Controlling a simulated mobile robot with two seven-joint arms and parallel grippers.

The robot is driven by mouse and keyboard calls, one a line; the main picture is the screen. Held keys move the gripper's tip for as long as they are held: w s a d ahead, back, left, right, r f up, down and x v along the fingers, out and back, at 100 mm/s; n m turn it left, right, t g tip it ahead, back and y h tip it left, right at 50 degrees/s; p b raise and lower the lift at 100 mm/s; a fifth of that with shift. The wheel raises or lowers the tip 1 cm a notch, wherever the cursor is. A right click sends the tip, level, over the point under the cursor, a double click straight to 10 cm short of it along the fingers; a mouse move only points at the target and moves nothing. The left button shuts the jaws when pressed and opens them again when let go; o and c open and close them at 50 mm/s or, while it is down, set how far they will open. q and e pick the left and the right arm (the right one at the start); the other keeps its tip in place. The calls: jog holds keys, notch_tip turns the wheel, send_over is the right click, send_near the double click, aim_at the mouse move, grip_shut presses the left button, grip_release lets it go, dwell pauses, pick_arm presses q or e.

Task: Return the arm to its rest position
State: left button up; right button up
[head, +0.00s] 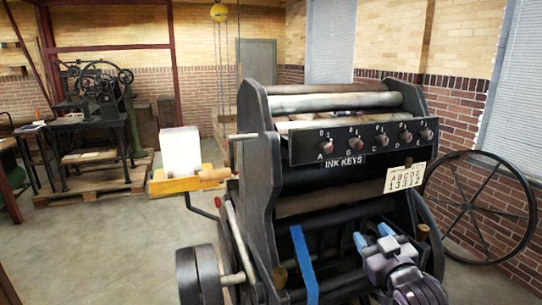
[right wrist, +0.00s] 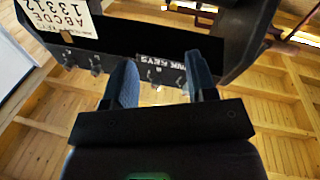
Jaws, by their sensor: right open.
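My right gripper (head: 371,234) is in front of the press at the lower right of the head view. Its two blue fingers are apart with nothing between them. In the right wrist view the open fingers (right wrist: 162,80) point toward the press's ink key panel, which appears upside down. The black ink key panel (head: 358,142) carries a row of several knobs lettered A to E, above and apart from the gripper in the head view. A card (head: 405,178) reading "ABCDE 13312" hangs at its lower right; it also shows in the right wrist view (right wrist: 62,22). My left gripper is not in view.
The black hand press with its rollers (head: 335,102) fills the middle. A yellow wooden tray with white paper (head: 181,152) juts out at its left. A large spoked wheel (head: 478,207) stands by the brick wall. An older press (head: 96,105) stands far left; floor between is clear.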

jog(key=s+d+f+m+g+h, duration=0.1)
jog(key=s+d+f+m+g, duration=0.1)
jog(key=s+f, duration=1.1)
jog(key=s+d+f+m+g+h, duration=0.2)
jog(key=s+f+g, duration=0.3)
jog(key=s+f, duration=0.9)
notch_tip(320, 180, down, 5)
jog(key=shift+d+f+b, duration=0.15)
jog(key=shift+d+b, duration=0.25)
jog(key=shift+d, duration=0.4)
